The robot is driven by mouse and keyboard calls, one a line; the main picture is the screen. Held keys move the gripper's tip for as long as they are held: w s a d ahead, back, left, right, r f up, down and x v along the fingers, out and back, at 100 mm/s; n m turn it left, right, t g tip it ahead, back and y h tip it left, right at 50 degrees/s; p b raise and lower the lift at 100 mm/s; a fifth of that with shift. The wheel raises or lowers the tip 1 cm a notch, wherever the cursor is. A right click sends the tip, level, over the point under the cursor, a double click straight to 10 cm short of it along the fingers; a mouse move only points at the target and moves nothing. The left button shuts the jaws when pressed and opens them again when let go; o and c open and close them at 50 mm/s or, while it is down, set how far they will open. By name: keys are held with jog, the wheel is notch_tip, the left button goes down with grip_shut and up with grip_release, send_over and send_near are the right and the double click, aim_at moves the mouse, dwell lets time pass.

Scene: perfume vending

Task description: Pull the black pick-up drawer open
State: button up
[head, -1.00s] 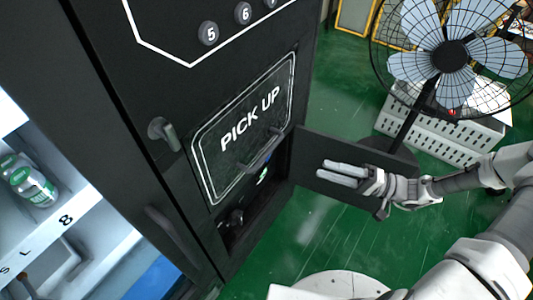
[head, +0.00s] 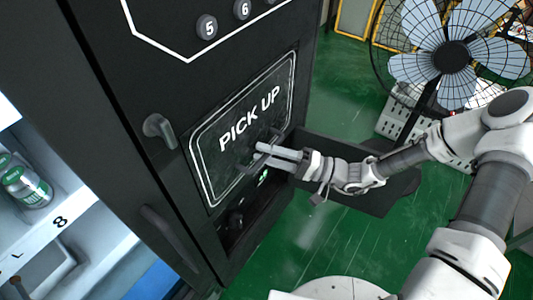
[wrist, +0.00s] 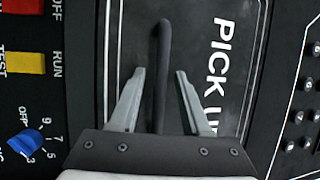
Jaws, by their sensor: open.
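The black pick-up drawer (head: 212,170) has a white-outlined front marked "PICK UP" and looks flush with the dark machine in the head view. Its front also fills the middle of the wrist view (wrist: 205,85). Its dark bar handle (wrist: 160,60) lies between my two fingers in the wrist view, with a gap showing on each side. My gripper (head: 259,155) is open at the handle, at the right part of the drawer front. The fingers partly hide the handle in the head view, and I cannot tell how deep they reach around it.
A black door panel (head: 390,195) stands swung open behind my gripper. An open recess (head: 237,220) lies below the drawer front. Another handle (head: 160,130) is to the left. A fan (head: 450,60) stands at the back right. Green floor (head: 330,250) is clear in front.

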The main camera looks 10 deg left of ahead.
jog(key=shift+c, duration=0.2)
grip_shut()
dwell(1.3)
